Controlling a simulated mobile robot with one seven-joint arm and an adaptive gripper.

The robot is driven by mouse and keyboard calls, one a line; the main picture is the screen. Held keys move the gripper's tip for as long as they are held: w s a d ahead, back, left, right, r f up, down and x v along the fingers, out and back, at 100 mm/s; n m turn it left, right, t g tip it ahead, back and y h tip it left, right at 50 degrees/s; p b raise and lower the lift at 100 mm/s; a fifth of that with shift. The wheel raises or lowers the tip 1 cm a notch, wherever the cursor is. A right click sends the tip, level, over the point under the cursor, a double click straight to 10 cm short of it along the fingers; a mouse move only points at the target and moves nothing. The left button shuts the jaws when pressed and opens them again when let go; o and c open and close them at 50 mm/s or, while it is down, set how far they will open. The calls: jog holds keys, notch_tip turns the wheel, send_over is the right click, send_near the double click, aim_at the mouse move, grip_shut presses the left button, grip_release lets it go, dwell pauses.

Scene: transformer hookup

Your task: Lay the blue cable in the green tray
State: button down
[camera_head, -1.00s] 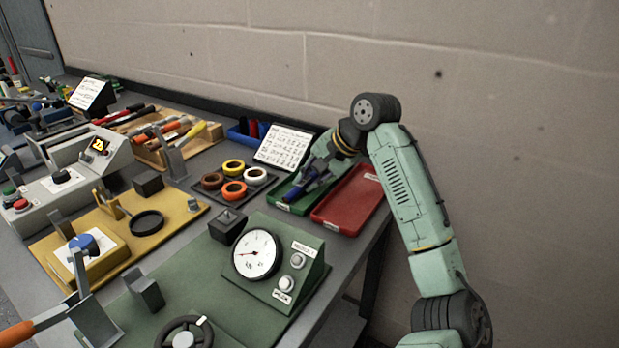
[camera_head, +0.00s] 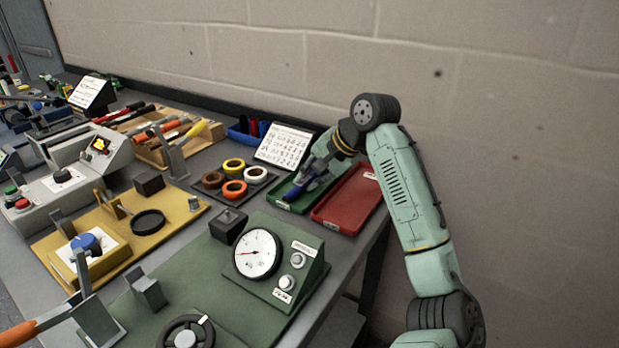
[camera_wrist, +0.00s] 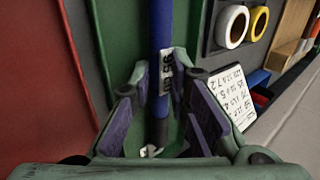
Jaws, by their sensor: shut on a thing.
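My gripper (camera_wrist: 163,108) is shut on the blue cable (camera_wrist: 160,28), which runs between its purple-padded fingers in the wrist view. A white printed label sits on the cable, and its end near the palm is dark. In the head view the blue cable (camera_head: 294,192) shows at my gripper (camera_head: 306,182), low over the green tray (camera_head: 285,206). The green tray (camera_wrist: 118,40) lies under the cable in the wrist view. I cannot tell whether the cable touches the tray floor.
A red tray (camera_head: 345,203) stands right beside the green tray. A written card (camera_head: 284,147) and a holder with several tape rolls (camera_head: 254,184) stand to the left. A green gauge panel (camera_head: 280,265) is nearer. The wall is close behind.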

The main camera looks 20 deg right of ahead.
jog(key=shift+f, duration=0.1)
jog(key=c, duration=1.4)
grip_release()
jog(key=shift+c, duration=0.2)
notch_tip(320, 180, up, 3)
jog(key=p, duration=0.2)
jog(key=shift+p, duration=0.4)
jog(key=shift+r+p, duration=0.3)
jog(key=shift+r, duration=1.7)
